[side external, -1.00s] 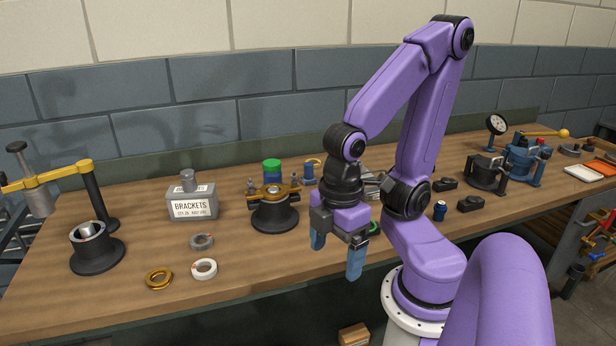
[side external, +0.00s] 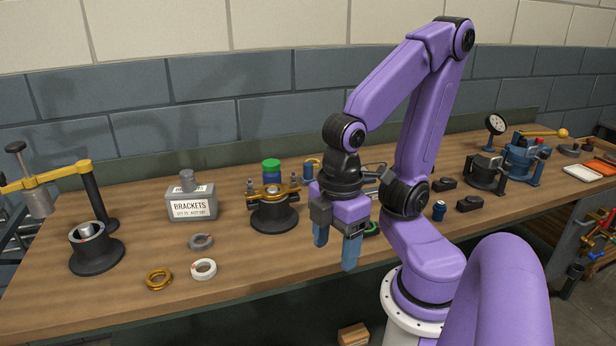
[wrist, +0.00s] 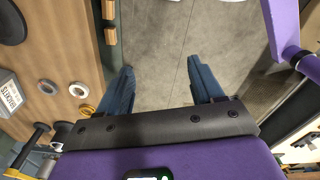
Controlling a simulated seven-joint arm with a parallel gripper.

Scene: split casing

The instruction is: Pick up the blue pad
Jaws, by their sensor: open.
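My gripper (side external: 335,252) is open and empty, its two blue fingers pointing down near the bench's front edge. In the wrist view, my gripper (wrist: 160,75) has grey floor between its fingers, with the bench to the left. I cannot make out a thing that is clearly a blue pad. Blue things on the bench are a small blue cylinder (side external: 439,211) right of my gripper, a blue jar with a green lid (side external: 272,172) at the back, and a small blue piece (side external: 308,173) beside it. My gripper touches none of them.
A black fixture with a brass clamp (side external: 273,212) stands left of my gripper. A grey BRACKETS box (side external: 192,205), a grey ring (side external: 201,241), a white ring (side external: 204,269) and a brass ring (side external: 159,278) are farther left. Blue and black vises (side external: 524,163) stand right.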

